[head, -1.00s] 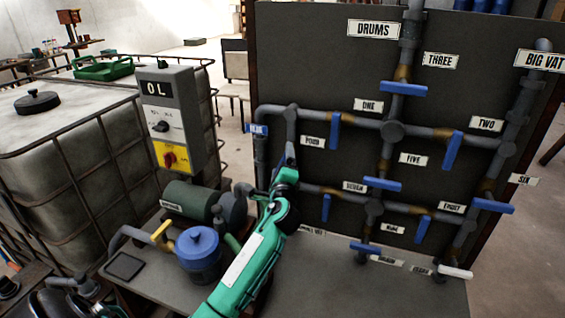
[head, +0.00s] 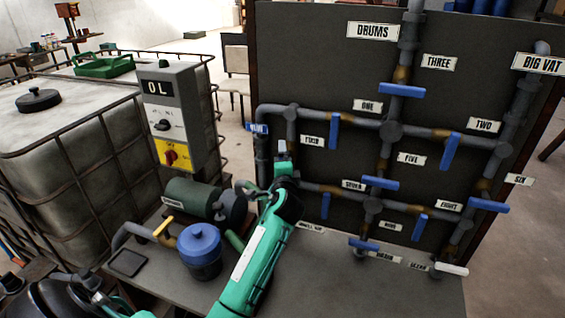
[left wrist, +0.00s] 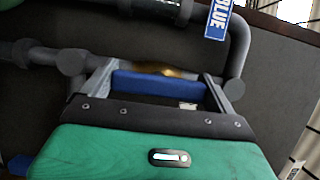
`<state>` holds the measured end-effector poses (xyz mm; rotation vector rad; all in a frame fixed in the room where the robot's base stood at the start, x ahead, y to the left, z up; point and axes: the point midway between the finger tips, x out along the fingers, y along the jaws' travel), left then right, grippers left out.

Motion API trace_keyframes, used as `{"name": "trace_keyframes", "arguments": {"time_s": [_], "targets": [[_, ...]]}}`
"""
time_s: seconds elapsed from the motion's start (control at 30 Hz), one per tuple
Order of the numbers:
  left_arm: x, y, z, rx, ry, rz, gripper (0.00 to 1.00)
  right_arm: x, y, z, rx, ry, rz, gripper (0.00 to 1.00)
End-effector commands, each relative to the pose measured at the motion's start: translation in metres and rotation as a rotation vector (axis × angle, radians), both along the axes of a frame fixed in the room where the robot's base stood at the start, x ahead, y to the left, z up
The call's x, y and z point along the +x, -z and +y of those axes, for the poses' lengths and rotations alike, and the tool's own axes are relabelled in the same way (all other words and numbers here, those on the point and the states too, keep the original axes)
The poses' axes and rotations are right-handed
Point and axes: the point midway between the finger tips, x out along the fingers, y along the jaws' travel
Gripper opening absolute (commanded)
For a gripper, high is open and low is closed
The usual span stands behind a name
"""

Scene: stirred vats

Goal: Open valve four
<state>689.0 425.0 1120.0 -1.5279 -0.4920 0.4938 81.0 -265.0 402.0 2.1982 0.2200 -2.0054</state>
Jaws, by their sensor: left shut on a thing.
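The FOUR label (head: 313,141) is beside the upright pipe at the left of the dark panel. My left gripper (head: 283,152) is at that pipe, just left of the label, and hides the valve there in the head view. In the left wrist view a blue valve handle (left wrist: 160,84) lies lengthwise between the two fingers of my left gripper (left wrist: 158,92), which is shut on it. A brass valve body shows partly behind the handle, which looks roughly in line with the pipe. My right gripper is not in view.
Other blue handles are close by, such as those at ONE (head: 334,131) and SEVEN (head: 325,206). A BLUE label (left wrist: 218,18) hangs by the pipe bend. A pump (head: 200,200), a blue-lidded pot (head: 200,250) and a switch box (head: 172,115) stand to the left.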

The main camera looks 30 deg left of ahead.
Motion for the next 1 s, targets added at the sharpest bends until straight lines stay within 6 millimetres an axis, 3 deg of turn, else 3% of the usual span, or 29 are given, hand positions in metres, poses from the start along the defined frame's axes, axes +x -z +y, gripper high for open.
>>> {"name": "trace_keyframes", "arguments": {"time_s": [0.2,0.23,0.3,0.67,1.0], "targets": [[0.0,0.001,0.0,-0.006,0.0,0.001,0.68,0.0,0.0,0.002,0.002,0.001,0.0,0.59],[0.0,0.001,0.0,-0.006,0.0,0.001,0.93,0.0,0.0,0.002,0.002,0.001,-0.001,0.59],[0.0,0.001,0.0,-0.005,0.0,0.0,1.0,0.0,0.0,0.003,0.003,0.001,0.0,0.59],[-0.01,0.003,-0.007,-0.002,0.0,0.001,1.0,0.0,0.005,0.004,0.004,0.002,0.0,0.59],[-0.067,0.004,-0.049,-0.006,0.001,-0.001,1.0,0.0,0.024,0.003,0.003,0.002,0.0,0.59]]}}
